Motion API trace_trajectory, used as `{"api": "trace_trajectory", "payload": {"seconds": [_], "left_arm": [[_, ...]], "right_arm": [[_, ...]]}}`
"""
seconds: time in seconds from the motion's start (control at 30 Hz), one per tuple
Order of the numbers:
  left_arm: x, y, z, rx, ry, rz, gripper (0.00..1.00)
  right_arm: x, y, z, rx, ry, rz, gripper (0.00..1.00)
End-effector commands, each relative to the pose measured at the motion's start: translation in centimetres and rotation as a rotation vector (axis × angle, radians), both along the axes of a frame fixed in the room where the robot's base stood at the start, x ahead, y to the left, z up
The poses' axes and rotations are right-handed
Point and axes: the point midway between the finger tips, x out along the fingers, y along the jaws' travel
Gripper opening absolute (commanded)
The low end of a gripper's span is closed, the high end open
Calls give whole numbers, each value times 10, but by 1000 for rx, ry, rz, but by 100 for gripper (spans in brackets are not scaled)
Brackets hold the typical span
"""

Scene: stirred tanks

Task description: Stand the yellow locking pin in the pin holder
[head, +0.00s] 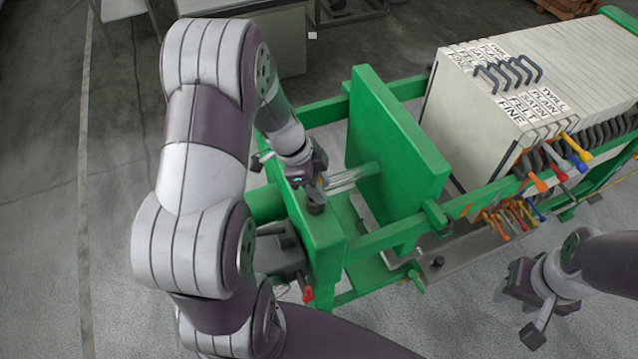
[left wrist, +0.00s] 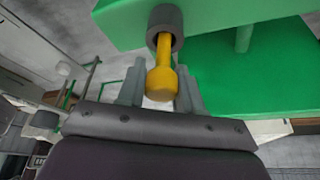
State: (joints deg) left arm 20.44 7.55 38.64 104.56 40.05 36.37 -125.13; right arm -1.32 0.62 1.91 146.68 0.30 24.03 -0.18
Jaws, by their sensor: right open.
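In the left wrist view the yellow locking pin (left wrist: 162,76) has its thick head between my left gripper's fingers (left wrist: 161,88), which sit close on both sides of it. Its thinner shaft runs into the mouth of the dark round pin holder (left wrist: 165,22), so its far end is hidden. In the head view the pin holder (head: 315,204) is on the green frame's near end, with my left gripper (head: 318,182) right at it. The pin cannot be made out there. My right gripper (head: 525,305) is open and empty at the lower right, away from the holder.
The green press frame (head: 400,150) has a tall green plate beyond the holder. A stack of pale filter plates (head: 500,110) with coloured handles stands at the right. A red-handled part (head: 308,294) hangs near the frame's near end. Grey floor lies open at left.

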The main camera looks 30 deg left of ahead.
Motion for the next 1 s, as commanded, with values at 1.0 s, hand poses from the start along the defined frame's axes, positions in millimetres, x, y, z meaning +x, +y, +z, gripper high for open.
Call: {"api": "trace_trajectory", "payload": {"seconds": [1.0], "left_arm": [[-16, 45, 119, -1, 2, 1, 64]], "right_arm": [[0, 0, 8, 0, -1, 0, 43]]}}
